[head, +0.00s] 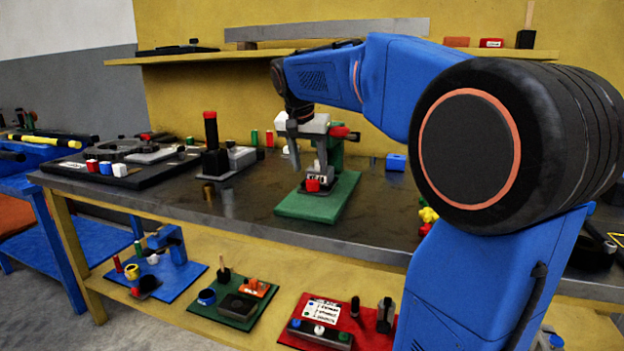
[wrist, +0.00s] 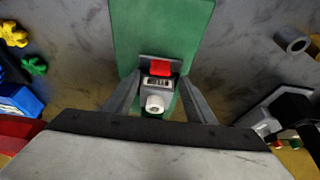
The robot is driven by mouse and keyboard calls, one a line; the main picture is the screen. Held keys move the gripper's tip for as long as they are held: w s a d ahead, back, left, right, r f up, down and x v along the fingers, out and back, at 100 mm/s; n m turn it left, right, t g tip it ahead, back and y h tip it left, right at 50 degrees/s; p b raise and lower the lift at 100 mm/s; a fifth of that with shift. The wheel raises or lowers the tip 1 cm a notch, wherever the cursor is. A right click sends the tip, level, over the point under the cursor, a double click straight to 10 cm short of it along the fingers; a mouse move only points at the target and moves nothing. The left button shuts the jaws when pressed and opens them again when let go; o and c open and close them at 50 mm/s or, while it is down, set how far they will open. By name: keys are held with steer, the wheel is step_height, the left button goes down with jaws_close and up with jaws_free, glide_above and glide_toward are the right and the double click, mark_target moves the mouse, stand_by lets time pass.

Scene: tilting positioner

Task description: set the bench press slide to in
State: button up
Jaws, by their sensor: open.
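The bench press stands on a green base plate (head: 335,199) on the metal workbench. Its green column (head: 336,154) rises behind my gripper. In the wrist view, a small grey slide block (wrist: 157,82) carries a pale round knob (wrist: 154,103), a marked window and a red piece (wrist: 160,68). The red piece also shows in the head view (head: 313,185). The marking is too small to read, so the slide's setting cannot be told. My gripper (wrist: 158,98) is open above the slide, one finger on each side of the knob. I cannot tell whether the fingers touch it.
A grey fixture with a black post and red top (head: 211,130) stands left of the press. A dark tray with red, white and blue blocks (head: 106,168) lies farther left. A blue block (head: 396,162) and yellow piece (head: 428,214) are to the right. Bare bench surrounds the plate.

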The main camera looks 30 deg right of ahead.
mark_target(312, 180)
steer(key=shift+x, duration=2.7)
